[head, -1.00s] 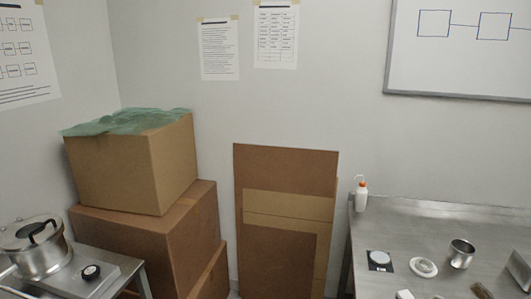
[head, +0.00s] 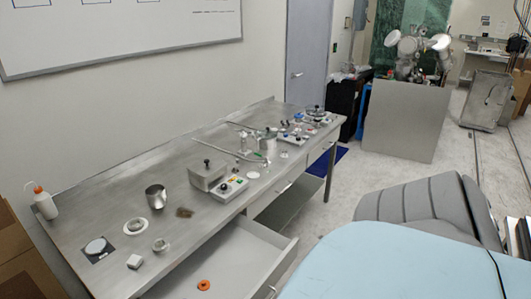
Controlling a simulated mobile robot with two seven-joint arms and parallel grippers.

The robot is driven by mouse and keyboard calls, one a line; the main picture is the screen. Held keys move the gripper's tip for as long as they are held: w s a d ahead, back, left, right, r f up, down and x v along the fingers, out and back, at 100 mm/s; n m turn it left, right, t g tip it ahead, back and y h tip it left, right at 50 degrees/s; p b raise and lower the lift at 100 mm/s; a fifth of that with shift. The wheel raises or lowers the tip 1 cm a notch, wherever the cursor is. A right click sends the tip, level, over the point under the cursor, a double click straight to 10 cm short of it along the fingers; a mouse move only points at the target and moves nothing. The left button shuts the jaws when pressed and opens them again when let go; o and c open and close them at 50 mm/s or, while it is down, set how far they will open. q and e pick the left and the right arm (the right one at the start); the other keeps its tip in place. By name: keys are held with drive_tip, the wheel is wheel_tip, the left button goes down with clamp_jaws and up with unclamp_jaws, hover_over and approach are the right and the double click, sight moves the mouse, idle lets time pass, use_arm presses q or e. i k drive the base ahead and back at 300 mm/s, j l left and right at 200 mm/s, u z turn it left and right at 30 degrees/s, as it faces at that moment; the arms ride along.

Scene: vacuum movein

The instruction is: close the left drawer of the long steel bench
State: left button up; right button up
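The long steel bench (head: 105,205) runs along the wall from the lower left toward the back middle in the head view. Its left drawer (head: 238,258) is pulled far out toward the lower middle of the picture. The near part of the drawer is cut off by the bottom edge. A small orange ring (head: 203,285) lies on the drawer's floor. The other drawer fronts farther along the bench look shut. Neither of my grippers is in view.
A wash bottle (head: 44,202), a steel cup (head: 156,196) and a control box (head: 228,189) stand on the bench. A light-blue surface (head: 390,265) and a grey padded shape (head: 425,208) fill the lower right. Open floor (head: 365,175) lies beyond them.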

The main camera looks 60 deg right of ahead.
sight(244, 259)
drive_tip(key=z, duration=1.75)
drive_tip(key=k+j+u, duration=0.2)
drive_tip(key=j, duration=0.3)
drive_tip(key=k, duration=0.1)
